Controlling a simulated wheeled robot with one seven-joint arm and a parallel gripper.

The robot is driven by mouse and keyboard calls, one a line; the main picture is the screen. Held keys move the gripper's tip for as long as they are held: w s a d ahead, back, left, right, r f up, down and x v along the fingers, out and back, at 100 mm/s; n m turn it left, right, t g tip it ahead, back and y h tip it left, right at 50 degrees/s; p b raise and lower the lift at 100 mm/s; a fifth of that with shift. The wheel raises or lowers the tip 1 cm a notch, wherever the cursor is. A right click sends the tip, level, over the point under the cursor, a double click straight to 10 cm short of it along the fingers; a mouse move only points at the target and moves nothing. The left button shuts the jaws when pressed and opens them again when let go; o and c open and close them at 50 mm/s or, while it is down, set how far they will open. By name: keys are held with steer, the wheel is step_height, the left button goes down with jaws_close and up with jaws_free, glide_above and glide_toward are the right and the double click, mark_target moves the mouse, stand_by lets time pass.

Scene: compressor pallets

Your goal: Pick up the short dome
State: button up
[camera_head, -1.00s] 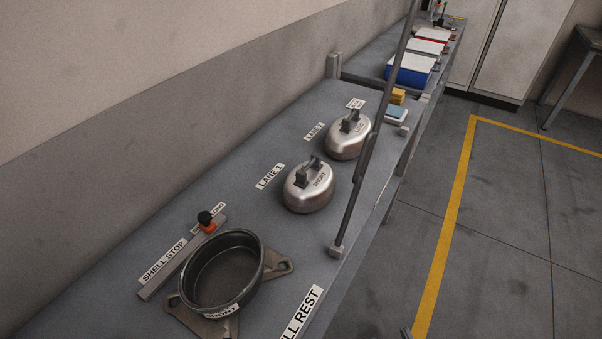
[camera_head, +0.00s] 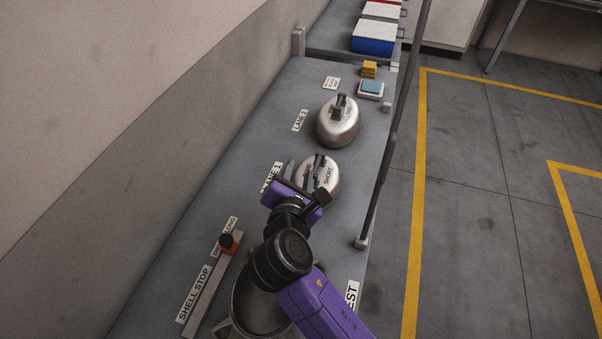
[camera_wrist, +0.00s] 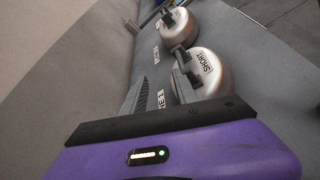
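The short dome (camera_head: 330,184) is a silvery rounded shell with a dark handle on top and a "SHORT" label. It stands on the grey bench by the lane 1 label. It also shows in the wrist view (camera_wrist: 216,75). My gripper (camera_head: 301,173) is at the near left side of this dome, and its fingers are apart. In the wrist view my gripper (camera_wrist: 163,88) has empty space between the fingers. The right finger overlaps the dome's near edge in the picture; I cannot tell whether it touches. The dome's near side is partly hidden.
The long dome (camera_head: 340,130) stands behind, by lane 2. A dark round shell (camera_head: 243,308) lies in front, partly under my arm. A shell stop bar (camera_head: 205,290) is at left. A thin upright post (camera_head: 383,165) rises at the bench's right edge.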

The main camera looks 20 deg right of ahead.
mark_target(316, 165)
steer(key=shift+s+d+f+n+g+h, duration=0.3)
steer(key=shift+s+d+f+n, duration=0.1)
steer(key=shift+d+n, duration=0.15)
steer(key=shift+s+d+f+n+g+h, duration=0.35)
steer(key=shift+d+n, duration=0.1)
steer(key=shift+d, duration=0.1)
steer(key=shift+p+x, duration=0.45)
steer(key=shift+x, duration=3.4)
steer(key=shift+d+r, duration=0.1)
steer(key=shift+r, duration=0.05)
steer(key=shift+c, duration=0.2)
jaws_close()
steer(key=shift+r, duration=0.15)
